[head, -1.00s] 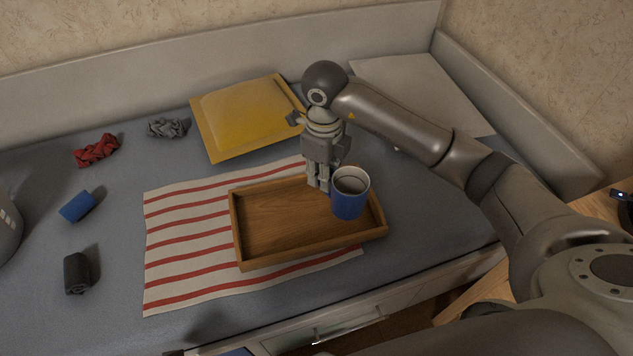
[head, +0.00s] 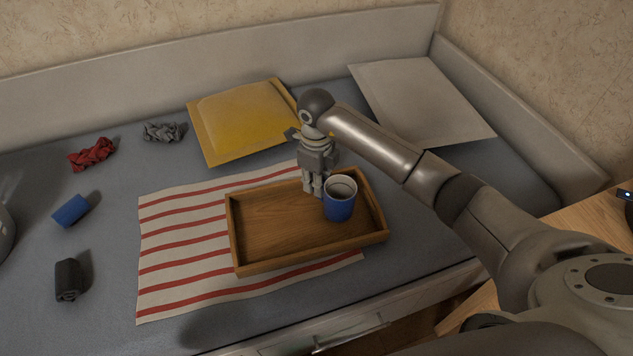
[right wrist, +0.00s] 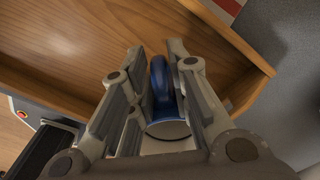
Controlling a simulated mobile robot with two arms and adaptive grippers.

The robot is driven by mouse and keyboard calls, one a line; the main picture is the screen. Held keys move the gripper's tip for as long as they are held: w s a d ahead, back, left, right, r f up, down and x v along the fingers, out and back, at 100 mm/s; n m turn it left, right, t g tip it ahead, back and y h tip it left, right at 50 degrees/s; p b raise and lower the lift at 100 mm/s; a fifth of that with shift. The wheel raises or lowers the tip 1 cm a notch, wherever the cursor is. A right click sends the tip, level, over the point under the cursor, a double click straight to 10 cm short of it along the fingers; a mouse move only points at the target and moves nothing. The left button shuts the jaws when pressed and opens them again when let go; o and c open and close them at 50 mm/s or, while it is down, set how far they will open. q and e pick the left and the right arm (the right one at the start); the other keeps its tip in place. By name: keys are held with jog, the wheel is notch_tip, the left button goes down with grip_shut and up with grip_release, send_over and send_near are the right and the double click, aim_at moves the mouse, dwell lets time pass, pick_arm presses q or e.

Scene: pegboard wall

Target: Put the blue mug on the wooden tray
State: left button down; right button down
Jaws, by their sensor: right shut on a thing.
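The blue mug (head: 339,203) is upright, with a pale inside, over the right part of the wooden tray (head: 262,264). I cannot tell for sure whether its base touches the tray floor. My right gripper (head: 314,190) reaches down from above at the mug's left side. In the right wrist view my right gripper (right wrist: 163,82) is shut on the handle of the blue mug (right wrist: 160,90), with a finger on each side. The tray's wooden floor (right wrist: 75,45) shows beyond the fingers. My left gripper is not in view.
The tray sits on a red-striped cloth (head: 180,245) on the grey bed. Red (head: 91,154), grey (head: 164,132), blue (head: 70,211) and black (head: 69,279) cloth items lie on the left.

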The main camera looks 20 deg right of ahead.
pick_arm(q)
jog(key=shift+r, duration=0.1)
pick_arm(e)
jog(key=c, duration=1.8)
grip_release()
jog(key=shift+f, duration=0.1)
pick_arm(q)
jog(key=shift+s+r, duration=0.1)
pick_arm(e)
jog(key=o, duration=0.5)
jog(key=shift+c, duration=0.2)
jog(key=shift+r, duration=0.2)
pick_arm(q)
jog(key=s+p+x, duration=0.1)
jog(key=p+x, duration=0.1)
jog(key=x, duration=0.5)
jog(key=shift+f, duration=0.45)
pick_arm(e)
notch_tip(320, 180, up, 12)
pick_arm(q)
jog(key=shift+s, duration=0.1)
pick_arm(e)
jog(key=shift+s+f, duration=0.1)
